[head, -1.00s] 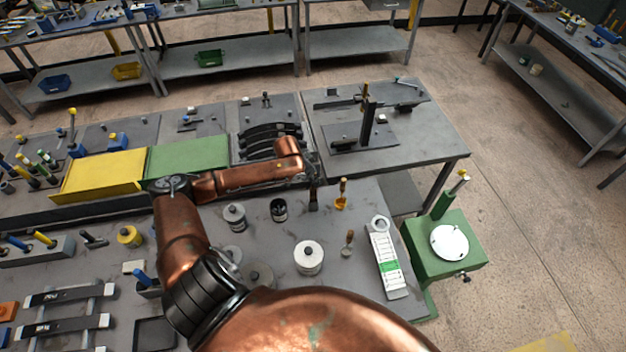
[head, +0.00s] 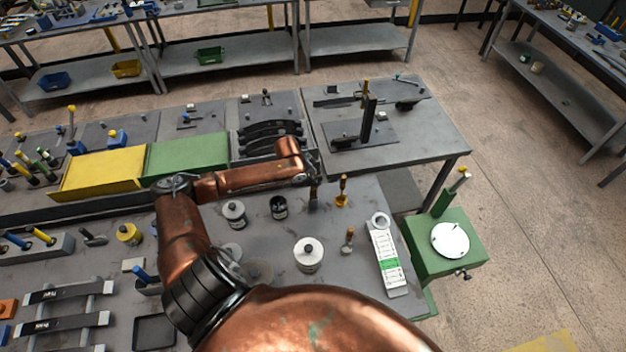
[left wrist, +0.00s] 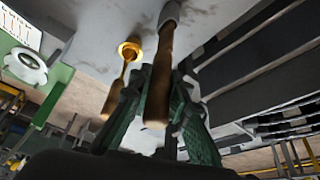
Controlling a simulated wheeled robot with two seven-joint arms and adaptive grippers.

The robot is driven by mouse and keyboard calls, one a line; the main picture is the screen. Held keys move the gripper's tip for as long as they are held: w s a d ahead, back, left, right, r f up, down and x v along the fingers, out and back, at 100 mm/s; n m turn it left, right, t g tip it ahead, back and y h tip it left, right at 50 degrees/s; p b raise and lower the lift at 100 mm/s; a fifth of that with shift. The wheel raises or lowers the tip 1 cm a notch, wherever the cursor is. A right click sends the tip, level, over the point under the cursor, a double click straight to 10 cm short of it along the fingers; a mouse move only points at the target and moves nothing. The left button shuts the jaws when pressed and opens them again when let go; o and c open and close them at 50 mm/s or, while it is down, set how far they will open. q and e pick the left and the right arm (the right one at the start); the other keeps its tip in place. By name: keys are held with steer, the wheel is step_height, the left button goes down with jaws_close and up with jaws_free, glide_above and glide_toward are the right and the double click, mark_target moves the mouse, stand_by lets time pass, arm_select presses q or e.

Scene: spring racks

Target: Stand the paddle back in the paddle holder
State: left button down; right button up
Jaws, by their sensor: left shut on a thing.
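My left gripper (left wrist: 160,88) has its green-padded fingers shut on a wooden handle, which I take for the paddle (left wrist: 158,75). In the left wrist view the handle's far end runs into a grey part near the top edge, against the bench. In the head view my left gripper (head: 311,168) is at the bench's back edge, with the paddle (head: 313,195) pointing down below it. I cannot tell whether its lower end touches anything. The paddle holder cannot be made out clearly. My right gripper is out of view.
A yellow wooden-handled tool (head: 342,192) stands close to the right of the paddle. A dark jar (head: 279,208), a white jar (head: 308,254) and a small brush (head: 348,240) stand nearer. A white strip gauge (head: 388,258) lies at the right. Bench surface between them is clear.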

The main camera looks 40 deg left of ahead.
arm_select(q)
steer(key=shift+f, duration=0.7)
steer(key=shift+f+b, duration=0.5)
steer(key=shift+f, duration=0.3)
steer(key=c, duration=1.7)
jaws_free()
steer(key=shift+c, duration=0.2)
steer(key=shift+o, duration=0.3)
steer(key=o, duration=0.3)
steer(key=shift+o, duration=0.7)
steer(key=shift+r, duration=0.15)
